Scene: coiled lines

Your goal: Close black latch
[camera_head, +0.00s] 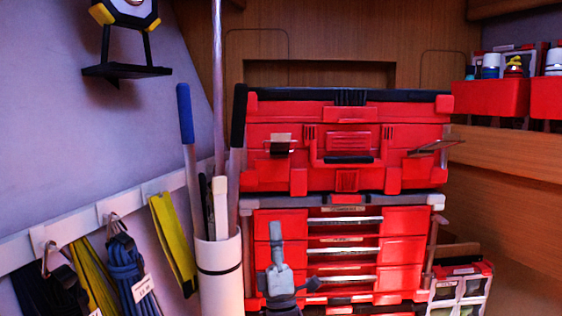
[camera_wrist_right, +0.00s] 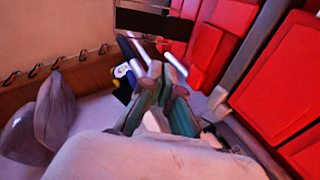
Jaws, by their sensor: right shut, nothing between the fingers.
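A red toolbox (camera_head: 380,118) with a black top edge stands on a red drawer unit. A latch with a black lower part (camera_head: 280,149) sticks out from its front at the left. A second latch (camera_head: 436,147) sticks out at the right front corner. A black handle (camera_head: 348,159) is at the front centre. My right gripper (camera_head: 276,231) points upward, shut and empty, in front of the drawers and below the left latch. It appears apart from both latches. The right wrist view shows red fronts (camera_wrist_right: 275,85) but no latch clearly. My left gripper is out of view.
A white tube (camera_head: 220,272) with long-handled tools stands just left of the toolbox. Coiled lines (camera_head: 125,265) hang on a wall rail at the left. Red bins (camera_head: 490,98) sit at the right. Drawer handles (camera_head: 345,250) protrude below the toolbox.

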